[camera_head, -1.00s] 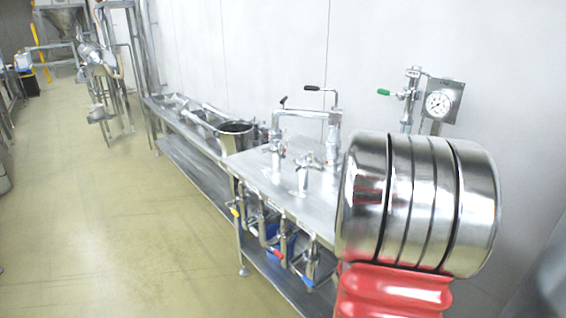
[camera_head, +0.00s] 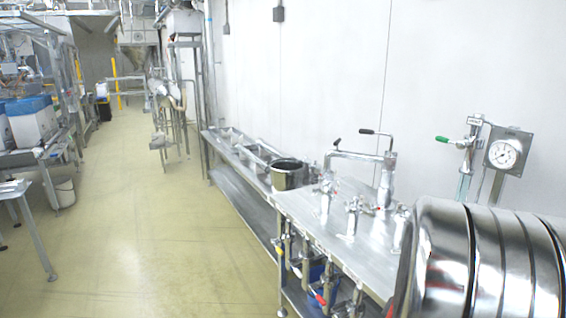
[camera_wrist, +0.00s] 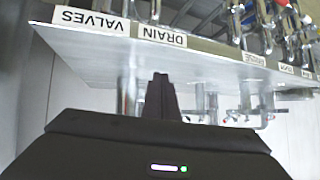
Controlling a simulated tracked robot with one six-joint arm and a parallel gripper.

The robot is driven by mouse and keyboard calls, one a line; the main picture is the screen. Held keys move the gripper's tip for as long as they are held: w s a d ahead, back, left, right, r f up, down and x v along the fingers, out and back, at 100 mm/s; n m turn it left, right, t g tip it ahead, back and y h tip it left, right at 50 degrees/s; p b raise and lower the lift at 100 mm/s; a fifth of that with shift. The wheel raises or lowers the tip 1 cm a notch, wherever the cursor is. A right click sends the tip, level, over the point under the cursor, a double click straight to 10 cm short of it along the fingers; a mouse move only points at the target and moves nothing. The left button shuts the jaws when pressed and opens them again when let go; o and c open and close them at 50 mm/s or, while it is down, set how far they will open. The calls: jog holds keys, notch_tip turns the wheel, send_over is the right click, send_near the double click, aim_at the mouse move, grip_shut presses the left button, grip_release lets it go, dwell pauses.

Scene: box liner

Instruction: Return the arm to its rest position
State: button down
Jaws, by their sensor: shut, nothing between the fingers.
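My gripper (camera_wrist: 161,98) shows in the wrist view as a dark body at the bottom with its black fingers together, and nothing shows between them. It points toward the steel bench (camera_wrist: 100,65), which appears upside down, with labels reading "VALVES" (camera_wrist: 92,20) and "DRAIN" (camera_wrist: 162,36) on its edge. I cannot tell how far the fingers are from the bench.
The bench top (camera_head: 310,215) carries pipes, taps and a dark pot (camera_head: 287,174). A pressure gauge (camera_head: 505,154) is on the wall behind. Several valves hang below the bench. Tables with blue-lidded bins (camera_head: 30,118) stand at the left. The floor (camera_head: 150,230) between is clear.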

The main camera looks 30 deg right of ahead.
jog(key=w+a+r+n+t+y, duration=0.1)
jog(key=w+a+n+y, duration=0.25)
jog(key=a, duration=0.65)
jog(key=w+a+r+n+t+y, duration=0.15)
jog(key=w+a+y, duration=0.25)
jog(key=a, duration=0.6)
jog(key=s+a+r+n+y, duration=0.1)
jog(key=a+r+n, duration=0.4)
jog(key=a, duration=0.7)
jog(key=s+a+r+n+y, duration=0.1)
jog(key=s+a+r+n, duration=0.3)
jog(key=a+r, duration=0.3)
jog(key=a+n, duration=0.1)
jog(key=a, duration=0.4)
jog(key=shift+s+a+r+n+y, duration=0.15)
jog(key=shift+s+r+n+y, duration=0.1)
jog(key=shift+n+y, duration=0.1)
jog(key=c, duration=2.5)
grip_release()
jog(key=shift+g, duration=0.25)
jog(key=o, duration=0.6)
jog(key=shift+c, duration=0.2)
